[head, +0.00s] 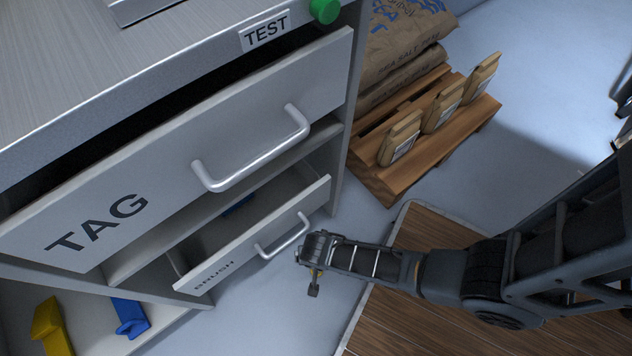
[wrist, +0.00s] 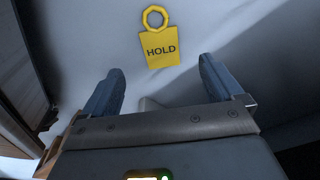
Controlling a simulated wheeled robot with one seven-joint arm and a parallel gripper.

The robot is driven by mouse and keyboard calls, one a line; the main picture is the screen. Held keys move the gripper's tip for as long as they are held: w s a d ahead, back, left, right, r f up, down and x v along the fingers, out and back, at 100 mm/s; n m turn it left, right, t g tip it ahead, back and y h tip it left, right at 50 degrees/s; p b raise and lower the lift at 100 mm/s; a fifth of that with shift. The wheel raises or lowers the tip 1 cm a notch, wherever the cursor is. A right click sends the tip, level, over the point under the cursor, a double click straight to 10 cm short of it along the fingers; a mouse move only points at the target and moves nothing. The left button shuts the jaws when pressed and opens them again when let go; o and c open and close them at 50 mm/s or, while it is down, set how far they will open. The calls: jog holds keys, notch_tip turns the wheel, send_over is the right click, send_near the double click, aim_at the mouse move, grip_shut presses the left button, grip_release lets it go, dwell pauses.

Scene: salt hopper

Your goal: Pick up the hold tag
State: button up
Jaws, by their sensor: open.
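The hold tag (wrist: 160,48) shows in the wrist view as a yellow square plate with a yellow ring at its top and the word HOLD. It lies against a pale surface ahead of my gripper. My gripper (wrist: 161,72) is open, with one finger to each side below the tag and nothing between them. The tag is apart from both fingers. In the head view my gripper (head: 314,278) is beside the handle of the lower drawer, and I cannot make out the tag there.
The TAG drawer (head: 165,190) and the BRUSH drawer (head: 240,247) both stand out from the cabinet. A blue object (head: 130,316) and a yellow object (head: 50,325) lie at lower left. A wooden pallet (head: 385,180) holds sacks and small bags. Pale floor is clear at upper right.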

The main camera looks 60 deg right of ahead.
jog(key=f+b, duration=0.1)
jog(key=f, duration=0.1)
jog(key=f+b, duration=0.2)
jog(key=f, duration=0.1)
jog(key=f+b, duration=0.2)
jog(key=f, duration=0.1)
jog(key=shift+w+d, duration=0.3)
jog(key=shift+d, duration=0.1)
jog(key=shift+c, duration=0.2)
jog(key=c, duration=1.2)
jog(key=shift+r, duration=0.2)
